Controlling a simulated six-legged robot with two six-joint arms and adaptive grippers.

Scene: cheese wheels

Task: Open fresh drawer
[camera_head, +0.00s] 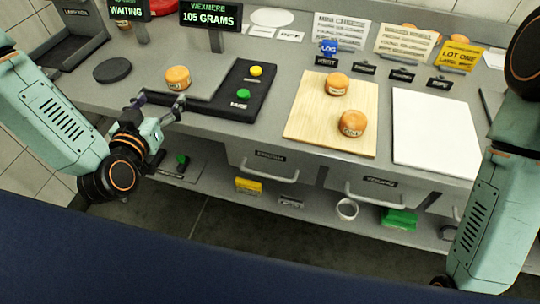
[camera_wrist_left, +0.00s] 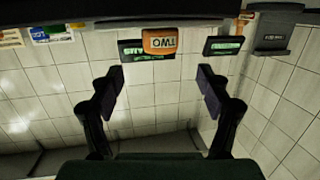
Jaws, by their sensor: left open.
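The left drawer (camera_head: 270,167) has a small dark label, too small to read surely, and a pale bar handle. The right drawer (camera_head: 378,190) has a similar label and handle. Both look shut. My left gripper (camera_head: 160,104) is open and empty at the counter's front edge, left of both drawers and near the scale. Its spread fingers also show in the left wrist view (camera_wrist_left: 158,90), with nothing between them. My right arm comes in at the right; its gripper is out of view.
A cheese wheel (camera_head: 177,78) sits on the scale (camera_head: 205,88), beside a black panel with yellow and green buttons. Two more wheels stand on a wooden board (camera_head: 300,122). A white board (camera_head: 435,130) lies to the right. A lower shelf (camera_head: 320,208) holds small items.

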